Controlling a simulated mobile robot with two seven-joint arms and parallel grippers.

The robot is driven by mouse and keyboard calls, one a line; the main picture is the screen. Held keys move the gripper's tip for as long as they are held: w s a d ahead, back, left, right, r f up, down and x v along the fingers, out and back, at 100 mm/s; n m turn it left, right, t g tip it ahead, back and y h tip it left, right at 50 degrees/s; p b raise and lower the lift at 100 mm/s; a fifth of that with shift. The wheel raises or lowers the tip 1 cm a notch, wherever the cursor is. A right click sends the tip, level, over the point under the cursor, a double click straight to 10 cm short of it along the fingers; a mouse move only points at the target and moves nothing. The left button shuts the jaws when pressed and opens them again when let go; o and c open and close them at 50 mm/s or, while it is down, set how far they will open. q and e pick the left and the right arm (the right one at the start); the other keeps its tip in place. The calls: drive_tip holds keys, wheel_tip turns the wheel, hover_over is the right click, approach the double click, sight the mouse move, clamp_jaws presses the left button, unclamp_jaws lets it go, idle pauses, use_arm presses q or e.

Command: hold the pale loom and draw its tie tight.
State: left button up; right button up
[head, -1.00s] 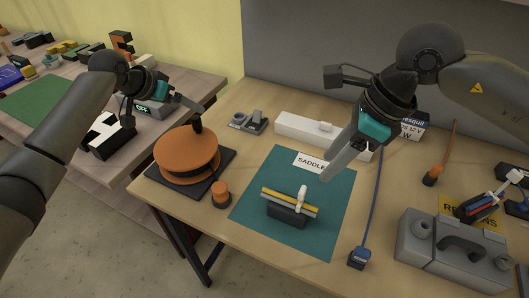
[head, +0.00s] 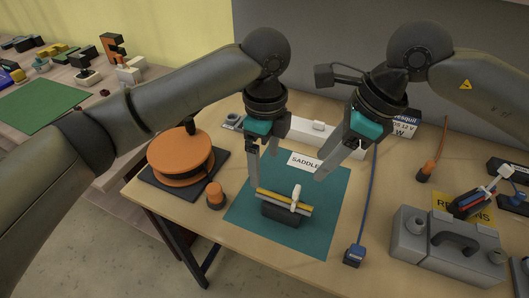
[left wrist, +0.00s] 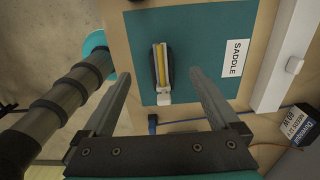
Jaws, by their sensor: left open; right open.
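The pale loom (head: 277,198), a short bundle of yellow and pale grey strands, lies across a dark saddle block (head: 283,216) on the teal mat (head: 330,215). A white tie (head: 296,197) stands up from it, right of its middle. In the left wrist view the loom (left wrist: 162,62) shows between my finger lines, with the white tie end (left wrist: 163,97) at its lower end. My left gripper (head: 266,168) is open and empty above the loom's left part. My right gripper (head: 336,168) is open and empty above the mat, to the right of the tie.
A SADDLE card (head: 305,161) lies at the mat's back. An orange spool (head: 180,157) and small orange-topped piece (head: 215,195) stand left. A grey case (head: 448,248), a blue cable (head: 366,210) and a red-and-blue bundle (head: 468,204) with a white tie are right. A white channel (head: 310,130) lies behind.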

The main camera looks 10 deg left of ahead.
sight(264, 200)
use_arm(q)
wheel_tip(264, 200, down, 14)
drive_tip(key=shift+f, duration=0.1)
idle(0.4)
clamp_jaws()
idle(0.7)
drive_tip(key=c, duration=0.7)
unclamp_jaws()
clamp_jaws()
